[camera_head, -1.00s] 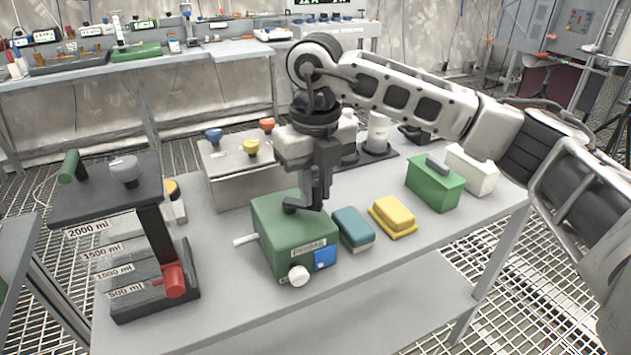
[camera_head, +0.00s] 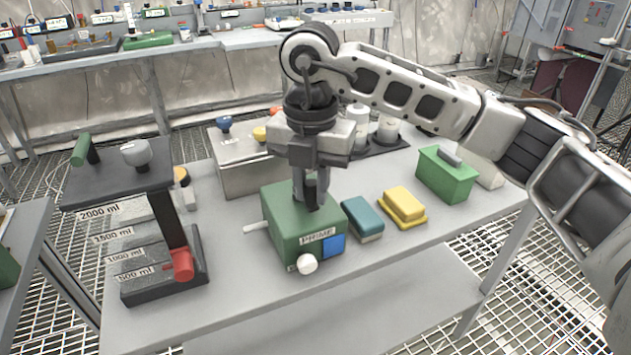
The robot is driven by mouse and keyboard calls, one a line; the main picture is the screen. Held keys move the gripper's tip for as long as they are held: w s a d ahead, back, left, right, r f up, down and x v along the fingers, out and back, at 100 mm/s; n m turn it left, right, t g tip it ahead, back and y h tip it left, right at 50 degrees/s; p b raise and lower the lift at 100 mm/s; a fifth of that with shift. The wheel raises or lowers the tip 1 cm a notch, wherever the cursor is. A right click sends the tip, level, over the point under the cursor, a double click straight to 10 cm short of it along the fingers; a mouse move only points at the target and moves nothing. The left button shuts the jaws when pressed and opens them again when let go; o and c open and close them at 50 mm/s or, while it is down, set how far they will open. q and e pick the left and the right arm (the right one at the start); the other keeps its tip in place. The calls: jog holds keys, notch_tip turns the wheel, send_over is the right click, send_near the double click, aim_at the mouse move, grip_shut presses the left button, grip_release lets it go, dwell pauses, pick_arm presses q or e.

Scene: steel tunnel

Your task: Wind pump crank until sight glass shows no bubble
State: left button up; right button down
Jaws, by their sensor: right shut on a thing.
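A green box (camera_head: 284,232) with a label that seems to read PRIME stands on the grey bench. Its front carries a blue square (camera_head: 333,245) and a white round knob (camera_head: 307,264); a white stub (camera_head: 256,226) sticks out on its left. No bubble can be made out in the blue square, and I cannot tell whether it is the sight glass. My right gripper (camera_head: 311,203) points down over the box top, shut on a small dark part there, likely the crank, which the fingers mostly hide. My left gripper is not in view.
A dark stand (camera_head: 120,190) with volume labels, a green handle and a red piece is at left. A teal block (camera_head: 362,218), a yellow block (camera_head: 404,207) and a green box with a grey top (camera_head: 446,178) are right. A metal box (camera_head: 238,165) stands behind. The front bench strip is clear.

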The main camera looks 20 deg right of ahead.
aim_at(310, 182)
jog(key=shift+a+r+m, duration=0.1)
jog(key=shift+a+m, duration=0.05)
jog(key=shift+m, duration=0.15)
dwell(0.4)
jog(key=c, duration=1.3)
grip_release()
jog(key=shift+r, duration=0.1)
notch_tip(310, 182, up, 16)
jog(key=shift+f+p, duration=0.15)
jog(key=shift+p, duration=0.85)
